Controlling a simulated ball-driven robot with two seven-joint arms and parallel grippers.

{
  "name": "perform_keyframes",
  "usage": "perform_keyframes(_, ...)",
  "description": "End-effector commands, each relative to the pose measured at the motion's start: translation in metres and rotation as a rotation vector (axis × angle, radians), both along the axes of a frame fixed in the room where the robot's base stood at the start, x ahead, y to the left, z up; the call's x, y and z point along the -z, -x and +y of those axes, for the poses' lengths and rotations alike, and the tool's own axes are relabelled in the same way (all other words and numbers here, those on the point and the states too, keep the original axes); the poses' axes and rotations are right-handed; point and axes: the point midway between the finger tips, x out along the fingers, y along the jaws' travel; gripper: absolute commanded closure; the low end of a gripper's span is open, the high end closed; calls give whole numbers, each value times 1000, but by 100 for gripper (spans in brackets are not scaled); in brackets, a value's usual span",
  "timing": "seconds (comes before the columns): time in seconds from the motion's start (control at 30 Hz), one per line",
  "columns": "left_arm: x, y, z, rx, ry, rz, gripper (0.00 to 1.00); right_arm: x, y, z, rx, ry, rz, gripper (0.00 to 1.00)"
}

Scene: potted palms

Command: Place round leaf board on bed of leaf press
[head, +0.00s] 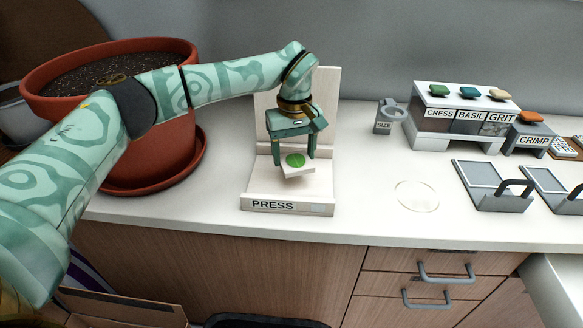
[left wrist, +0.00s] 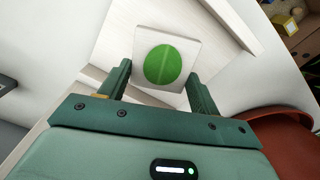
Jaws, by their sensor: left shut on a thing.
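The round leaf board is a small pale square board with a green round leaf on it. In the head view the board (head: 297,167) is between the fingers of my left gripper (head: 293,156), low over the bed of the leaf press (head: 290,193). The press is pale, with an upright back and a PRESS label at its front. In the left wrist view the board (left wrist: 164,60) lies between the fingertips of my left gripper (left wrist: 162,80), which is shut on it. I cannot tell whether the board touches the bed. My right gripper is not in view.
A large terracotta pot (head: 170,130) stands left of the press, close under my left arm. The counter between is clear.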

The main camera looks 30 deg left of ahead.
Motion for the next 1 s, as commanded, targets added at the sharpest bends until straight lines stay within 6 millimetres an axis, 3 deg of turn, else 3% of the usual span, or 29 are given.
perform_keyframes(0.17, 34, -4, 14, 0, 0, 9, 59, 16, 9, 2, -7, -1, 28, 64)
perform_keyframes(0.27, 52, -4, 14, 0, 0, 8, 59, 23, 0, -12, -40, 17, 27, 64)
perform_keyframes(0.63, 49, -3, 14, -1, -1, 0, 63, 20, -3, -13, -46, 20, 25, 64)
perform_keyframes(0.67, 50, -3, 14, -1, -1, 0, 35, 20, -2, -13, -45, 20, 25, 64)
perform_keyframes(0.73, 50, -3, 14, -1, -1, 0, 15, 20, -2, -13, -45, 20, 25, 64)
perform_keyframes(1.0, 49, -3, 13, -1, -1, 0, 15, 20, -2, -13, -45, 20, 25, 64)
